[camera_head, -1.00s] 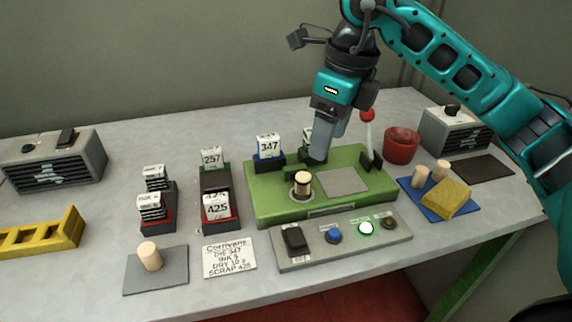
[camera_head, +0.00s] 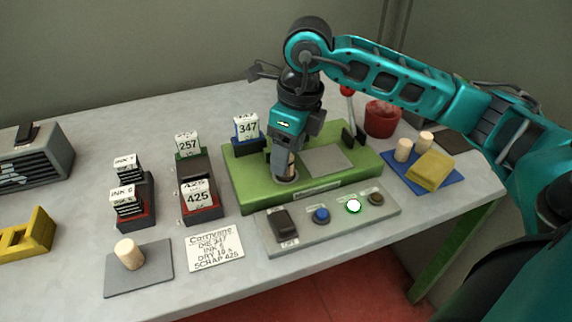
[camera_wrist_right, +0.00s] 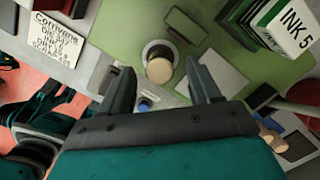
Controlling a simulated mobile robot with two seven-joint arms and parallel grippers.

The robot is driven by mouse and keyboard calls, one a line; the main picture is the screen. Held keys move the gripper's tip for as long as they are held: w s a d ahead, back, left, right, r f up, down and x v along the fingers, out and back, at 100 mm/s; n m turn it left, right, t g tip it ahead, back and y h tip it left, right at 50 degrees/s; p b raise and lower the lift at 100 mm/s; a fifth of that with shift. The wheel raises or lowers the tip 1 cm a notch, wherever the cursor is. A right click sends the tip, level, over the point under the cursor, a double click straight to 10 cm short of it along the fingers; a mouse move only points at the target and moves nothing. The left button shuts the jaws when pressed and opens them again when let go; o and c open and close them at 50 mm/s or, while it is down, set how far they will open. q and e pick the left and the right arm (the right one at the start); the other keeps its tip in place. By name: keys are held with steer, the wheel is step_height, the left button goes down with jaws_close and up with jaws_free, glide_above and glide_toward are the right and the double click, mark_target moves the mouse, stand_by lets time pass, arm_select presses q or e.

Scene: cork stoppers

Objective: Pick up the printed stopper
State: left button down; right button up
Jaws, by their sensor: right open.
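The stopper in the green press, pale cork, stands upright in a round grey holder on the green base (camera_head: 350,180). In the head view it is mostly hidden behind my right gripper (camera_head: 283,174). In the right wrist view the stopper (camera_wrist_right: 159,70) shows its round top between the two fingers of my right gripper (camera_wrist_right: 160,76). The fingers are open, with a gap on each side of the stopper. Its print cannot be made out now. My left gripper is out of view.
A blue block marked 347 (camera_head: 247,130) stands at the press's back left. A control panel (camera_head: 335,225) with a lit green button lies in front. A loose cork (camera_head: 129,254) stands on a grey mat. Two corks and a yellow sponge (camera_head: 430,171) sit on a blue mat.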

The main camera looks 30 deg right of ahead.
steer(key=shift+w+a+f, duration=0.1)
steer(key=shift+w+f, duration=0.1)
steer(key=shift+f, duration=0.95)
jaws_close()
steer(key=shift+r, duration=0.15)
